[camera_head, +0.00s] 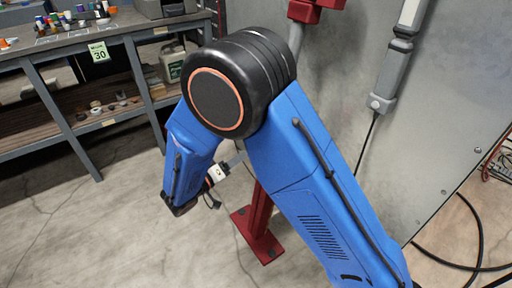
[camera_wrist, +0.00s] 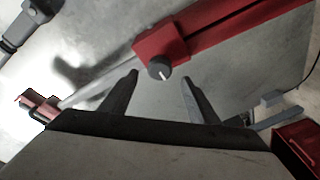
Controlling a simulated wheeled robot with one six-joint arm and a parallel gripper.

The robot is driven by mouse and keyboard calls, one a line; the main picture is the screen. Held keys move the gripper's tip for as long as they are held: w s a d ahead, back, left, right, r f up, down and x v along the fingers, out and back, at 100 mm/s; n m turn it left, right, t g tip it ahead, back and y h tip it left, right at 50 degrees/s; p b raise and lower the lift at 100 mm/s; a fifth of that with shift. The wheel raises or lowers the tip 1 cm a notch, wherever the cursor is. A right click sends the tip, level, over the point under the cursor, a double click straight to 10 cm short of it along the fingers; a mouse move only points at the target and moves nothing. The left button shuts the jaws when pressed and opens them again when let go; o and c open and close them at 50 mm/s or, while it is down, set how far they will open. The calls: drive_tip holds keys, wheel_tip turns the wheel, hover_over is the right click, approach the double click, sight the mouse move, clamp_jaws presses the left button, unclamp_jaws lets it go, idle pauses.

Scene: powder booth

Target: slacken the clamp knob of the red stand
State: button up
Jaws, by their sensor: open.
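In the wrist view, the red stand (camera_wrist: 235,32) runs slantwise from the upper middle to the upper right. A dark round clamp knob (camera_wrist: 159,68) with a pale pointer mark sits on the red clamp block at its lower end. My gripper (camera_wrist: 160,79) is open, its two dark fingers apart, with the knob between and just beyond the tips in the picture. I cannot tell whether they touch it. In the head view, the stand's red post and base plate (camera_head: 258,238) show behind my blue arm. The knob and my gripper's fingers are not clearly seen there.
A grey metal panel (camera_head: 440,150) stands at the right, with a grey device (camera_head: 395,60) and cable before it. A pale rod leads from the clamp to a red piece (camera_wrist: 40,106) at the left. A workbench (camera_head: 100,35) stands at the upper left; black hoses lie lower right.

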drive_tip(key=x, duration=0.7)
drive_tip(key=c, duration=1)
drive_tip(key=shift+c, duration=0.2)
